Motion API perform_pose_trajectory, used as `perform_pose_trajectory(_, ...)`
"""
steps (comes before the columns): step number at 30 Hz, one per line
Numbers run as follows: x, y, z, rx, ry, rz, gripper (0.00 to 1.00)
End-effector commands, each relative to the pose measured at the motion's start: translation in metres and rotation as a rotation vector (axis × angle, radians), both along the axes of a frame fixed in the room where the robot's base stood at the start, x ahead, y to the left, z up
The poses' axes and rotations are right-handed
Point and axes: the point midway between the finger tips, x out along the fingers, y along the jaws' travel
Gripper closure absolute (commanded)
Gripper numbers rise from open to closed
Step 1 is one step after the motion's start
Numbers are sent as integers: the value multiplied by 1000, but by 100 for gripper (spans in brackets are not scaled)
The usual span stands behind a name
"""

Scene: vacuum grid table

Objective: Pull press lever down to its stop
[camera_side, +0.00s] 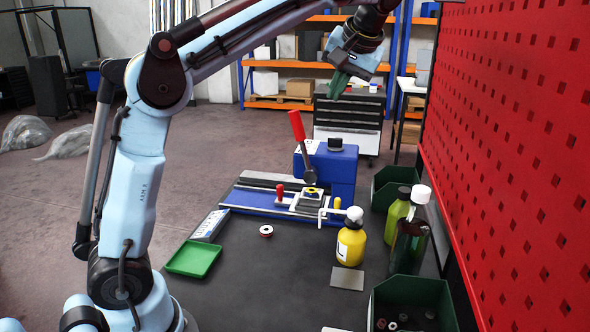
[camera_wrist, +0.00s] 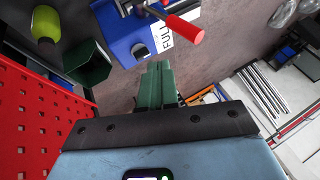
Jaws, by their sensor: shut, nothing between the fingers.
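The press is a blue body (camera_side: 340,162) on a blue base with rails, standing on the dark table. Its lever has a red grip (camera_side: 297,125) and a grey shaft; it stands up, tilted to the left. In the wrist view the red grip (camera_wrist: 185,30) points toward the camera beside the blue press body (camera_wrist: 135,40). My gripper (camera_side: 339,84) has green fingers, shut and empty. It is above and to the right of the lever grip, apart from it. In the wrist view the shut fingers (camera_wrist: 157,75) point toward the press and do not touch it.
A yellow bottle (camera_side: 351,243), green bottles (camera_side: 397,212) and dark green bins (camera_side: 412,298) stand right of the press. A red perforated panel (camera_side: 510,130) borders the right. A green tray (camera_side: 194,259) lies front left. The air around the lever is free.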

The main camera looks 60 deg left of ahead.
Motion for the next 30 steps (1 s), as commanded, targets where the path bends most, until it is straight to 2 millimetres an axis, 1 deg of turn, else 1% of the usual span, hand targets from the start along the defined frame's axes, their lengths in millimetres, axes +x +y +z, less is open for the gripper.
perform_pose_trajectory(1,0,5,-7,0,0,2,100)
perform_pose_trajectory(12,3,38,-57,-1,1,2,100)
perform_pose_trajectory(15,-7,51,-60,-1,0,2,100)
perform_pose_trajectory(21,-16,65,-65,-1,0,0,100)
perform_pose_trajectory(30,-18,68,-66,-1,0,-1,100)
